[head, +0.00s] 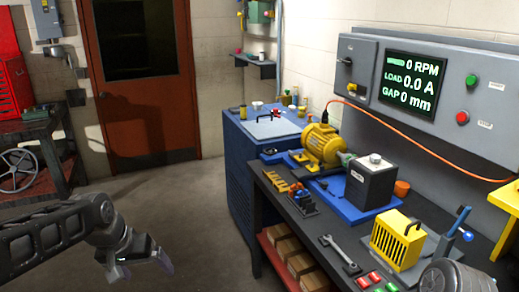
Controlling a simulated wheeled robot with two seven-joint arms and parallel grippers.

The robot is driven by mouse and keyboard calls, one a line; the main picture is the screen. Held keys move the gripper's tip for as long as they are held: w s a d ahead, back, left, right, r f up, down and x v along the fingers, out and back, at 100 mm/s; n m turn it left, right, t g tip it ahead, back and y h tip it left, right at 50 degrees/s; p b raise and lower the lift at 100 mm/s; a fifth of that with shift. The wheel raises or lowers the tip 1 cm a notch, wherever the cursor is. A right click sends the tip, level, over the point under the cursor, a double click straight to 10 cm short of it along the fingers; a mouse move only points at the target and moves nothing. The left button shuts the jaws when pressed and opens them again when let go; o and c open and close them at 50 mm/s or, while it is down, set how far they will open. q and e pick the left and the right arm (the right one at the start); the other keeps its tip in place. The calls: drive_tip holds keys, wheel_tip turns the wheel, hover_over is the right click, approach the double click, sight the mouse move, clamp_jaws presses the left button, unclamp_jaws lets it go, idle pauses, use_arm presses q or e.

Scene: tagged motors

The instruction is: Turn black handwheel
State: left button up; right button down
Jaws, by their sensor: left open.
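A dark spoked handwheel (18,171) stands at the far left of the head view, in front of the left workbench's lower part. Its left edge is at the picture border, and its colour reads as dark grey to black. My left gripper (141,268) is open and empty over the floor, with its fingers apart. It is to the right of the handwheel and lower in the picture, clear of it. My left forearm crosses the picture below the wheel. My right gripper is not in view.
A dark workbench (40,125) with a red cabinet (14,85) stands at left, beside a brown door (135,120). At right, a bench holds a yellow motor (322,145), a wrench (340,254) and a yellow cage (397,240). The floor (175,205) between is clear.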

use_arm(q)
drive_tip(key=s+d+f+g+h, duration=0.1)
drive_tip(key=s+d+f, duration=0.1)
drive_tip(key=d+f, duration=0.45)
drive_tip(key=s+d+f+h, duration=0.1)
drive_tip(key=s+d+f, duration=0.15)
drive_tip(key=f, duration=0.75)
drive_tip(key=s+d+f+g+h, duration=0.1)
drive_tip(key=s+d+f, duration=0.1)
drive_tip(key=d+f, duration=0.55)
drive_tip(key=s+d+f, duration=0.2)
drive_tip(key=s+f, duration=0.4)
drive_tip(key=s, duration=0.2)
drive_tip(key=s+d+f+g, duration=0.1)
drive_tip(key=s+d+f, duration=0.1)
drive_tip(key=s+f, duration=0.5)
drive_tip(key=shift+s+d+f, duration=0.15)
drive_tip(key=shift+s+d, duration=0.15)
drive_tip(key=shift+s, duration=0.45)
